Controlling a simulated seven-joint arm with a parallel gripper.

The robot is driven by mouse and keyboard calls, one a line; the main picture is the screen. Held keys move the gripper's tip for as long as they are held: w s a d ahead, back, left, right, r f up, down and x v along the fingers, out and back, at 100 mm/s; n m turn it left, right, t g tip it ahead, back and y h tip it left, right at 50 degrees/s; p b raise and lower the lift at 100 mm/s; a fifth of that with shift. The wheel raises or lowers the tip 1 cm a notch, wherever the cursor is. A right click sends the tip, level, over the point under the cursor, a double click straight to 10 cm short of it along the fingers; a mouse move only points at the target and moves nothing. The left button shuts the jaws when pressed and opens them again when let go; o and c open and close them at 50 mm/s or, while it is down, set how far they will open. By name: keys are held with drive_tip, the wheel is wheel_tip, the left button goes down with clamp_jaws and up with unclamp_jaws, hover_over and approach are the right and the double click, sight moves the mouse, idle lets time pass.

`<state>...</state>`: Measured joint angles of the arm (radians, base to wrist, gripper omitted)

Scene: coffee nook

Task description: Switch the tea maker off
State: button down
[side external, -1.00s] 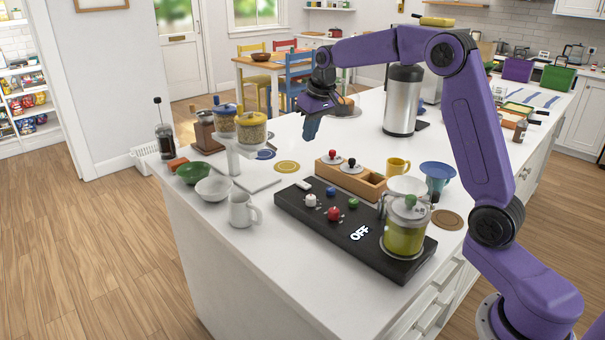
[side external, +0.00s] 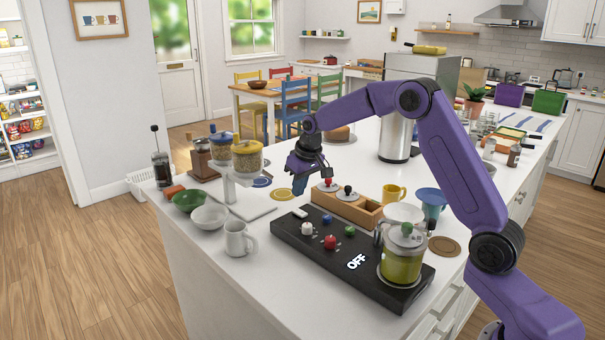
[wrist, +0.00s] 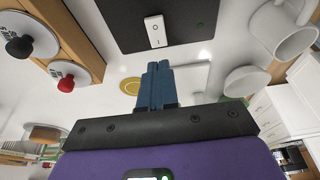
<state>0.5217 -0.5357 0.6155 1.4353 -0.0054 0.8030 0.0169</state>
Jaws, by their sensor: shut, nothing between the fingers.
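The tea maker (side external: 330,262) is a long black base with a glass jar of green tea (side external: 403,266) on its right end. My gripper (side external: 299,190) is shut and empty, with blue fingers pointing down, above the counter behind the switch end. The fingers (wrist: 158,70) also show together in the wrist view, apart from the switch.
A wooden box with two round lids (side external: 365,213) stands right behind the base. A white mug (side external: 236,241), bowls (side external: 210,217) and a jar stand (side external: 230,185) are to the left. A yellow cup (side external: 393,194) stands behind the box.

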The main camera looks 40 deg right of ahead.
sight(299, 212)
drive_tip(key=shift+w+f, duration=0.1)
drive_tip(key=shift+f, duration=2.25)
drive_tip(key=shift+f, duration=0.15)
drive_tip(key=shift+s, duration=0.8)
drive_tip(key=shift+r, duration=0.65)
drive_tip(key=s+v, duration=0.1)
drive_tip(key=v, duration=1.1)
drive_tip(key=shift+r, duration=0.25)
drive_tip(key=shift+s, duration=0.1)
